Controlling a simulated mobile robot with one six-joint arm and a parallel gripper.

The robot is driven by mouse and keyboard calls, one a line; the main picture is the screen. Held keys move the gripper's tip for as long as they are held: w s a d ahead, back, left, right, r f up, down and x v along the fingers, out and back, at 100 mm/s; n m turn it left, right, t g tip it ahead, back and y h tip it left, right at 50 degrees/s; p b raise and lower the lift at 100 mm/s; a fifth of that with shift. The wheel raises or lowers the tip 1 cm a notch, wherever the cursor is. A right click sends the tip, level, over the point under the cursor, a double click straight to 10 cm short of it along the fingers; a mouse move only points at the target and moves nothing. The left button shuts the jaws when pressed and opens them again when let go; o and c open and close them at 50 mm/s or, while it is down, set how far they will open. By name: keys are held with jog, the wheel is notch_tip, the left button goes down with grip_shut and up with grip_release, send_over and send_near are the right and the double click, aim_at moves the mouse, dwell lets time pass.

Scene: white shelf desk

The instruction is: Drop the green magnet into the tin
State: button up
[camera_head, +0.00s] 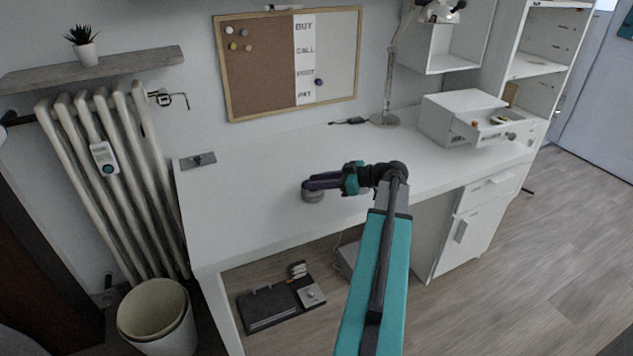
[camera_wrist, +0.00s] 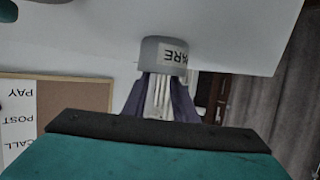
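The tin (camera_head: 313,195) is a small grey round pot standing upright on the desk. In the wrist view, which is upside down, the tin (camera_wrist: 152,52) shows a white label, partly read as "ARE". My gripper (camera_head: 318,183) is over the tin in the head view, its dark fingers pointing left. In the wrist view my gripper (camera_wrist: 163,82) has its fingers apart, with the radiator showing through the gap and the tips by the tin's rim. I see no magnet between them. I cannot make out a green magnet; the tin's inside is hidden.
The pinboard (camera_head: 255,75) on the wall holds several small magnets or pins and a dark blue one (camera_head: 319,82). A lamp (camera_head: 385,118) and an open drawer unit (camera_head: 445,125) stand at the right.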

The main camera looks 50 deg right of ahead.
jog(key=b+v, duration=0.1)
jog(key=v, duration=1.1)
dwell(0.5)
